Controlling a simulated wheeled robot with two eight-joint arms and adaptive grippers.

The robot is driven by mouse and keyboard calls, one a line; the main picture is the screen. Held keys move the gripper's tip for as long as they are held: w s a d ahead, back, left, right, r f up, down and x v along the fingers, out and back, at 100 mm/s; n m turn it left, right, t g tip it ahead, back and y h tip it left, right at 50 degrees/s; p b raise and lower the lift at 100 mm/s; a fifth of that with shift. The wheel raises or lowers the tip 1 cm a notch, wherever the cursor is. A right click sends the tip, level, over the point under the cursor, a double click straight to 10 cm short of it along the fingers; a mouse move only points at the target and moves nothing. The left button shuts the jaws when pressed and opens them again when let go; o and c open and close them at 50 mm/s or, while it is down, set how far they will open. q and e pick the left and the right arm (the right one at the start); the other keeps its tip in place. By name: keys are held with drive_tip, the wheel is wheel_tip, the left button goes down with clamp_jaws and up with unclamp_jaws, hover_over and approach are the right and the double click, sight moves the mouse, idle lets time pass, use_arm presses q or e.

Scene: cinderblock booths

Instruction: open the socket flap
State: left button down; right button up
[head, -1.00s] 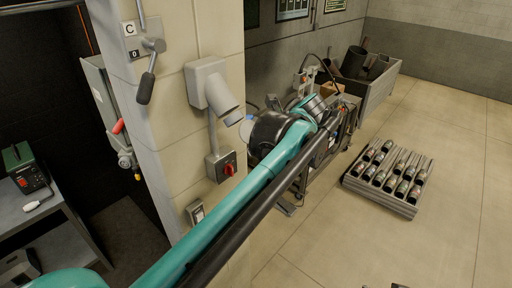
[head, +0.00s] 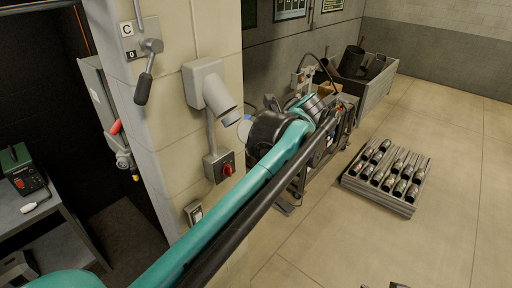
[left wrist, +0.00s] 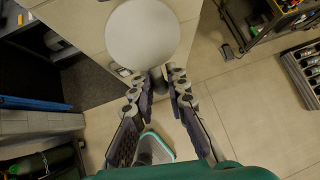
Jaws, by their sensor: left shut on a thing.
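A grey wall socket (head: 206,84) is on the pale block pillar, with a round barrel angled down to the right. In the left wrist view a large light grey disc (left wrist: 143,35), apparently its round flap, faces me at the top. My left gripper (left wrist: 159,84) is just below the disc's lower edge, its fingers closed around a small dark grey piece, apparently the flap's tab. In the head view my left arm hides most of this gripper, to the right of the barrel's mouth. How far the flap stands open cannot be told. My right gripper is not in view.
Below the socket are a grey box with a red rotary switch (head: 221,167) and a small wall switch (head: 194,212). A lever switch (head: 147,72) is at upper left. A cluttered cart (head: 340,125) stands behind my arm. A crate of bottles (head: 386,177) lies on open floor.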

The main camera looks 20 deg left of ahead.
use_arm(q)
drive_tip(key=shift+r, duration=0.15)
drive_tip(key=c, duration=1.7)
unclamp_jaws()
drive_tip(key=shift+o, duration=1)
drive_tip(key=shift+d, duration=0.1)
drive_tip(key=v, duration=1.1)
drive_tip(key=shift+s+d+r, duration=0.2)
drive_tip(key=shift+s+d, duration=0.05)
drive_tip(key=shift+d, duration=0.05)
drive_tip(key=s+a+f+n+h+b, duration=0.2)
drive_tip(key=s+f+n+b, duration=0.3)
drive_tip(key=f, duration=1.7)
drive_tip(key=s+a+f+n+t+h+b, duration=0.1)
drive_tip(key=s+f+n+b, duration=0.4)
drive_tip(key=f+n+b, duration=0.6)
drive_tip(key=s+a+f+n+t+h+b, duration=0.1)
drive_tip(key=s+f+n+h+b, duration=0.3)
drive_tip(key=f+b, duration=1.7)
wheel_tip(320, 180, down, 13)
drive_tip(key=a+n, duration=0.1)
drive_tip(key=n, duration=0.3)
drive_tip(key=shift+s+a+b, duration=0.3)
drive_tip(key=shift+s+b, duration=0.05)
drive_tip(key=shift+s, duration=0.05)
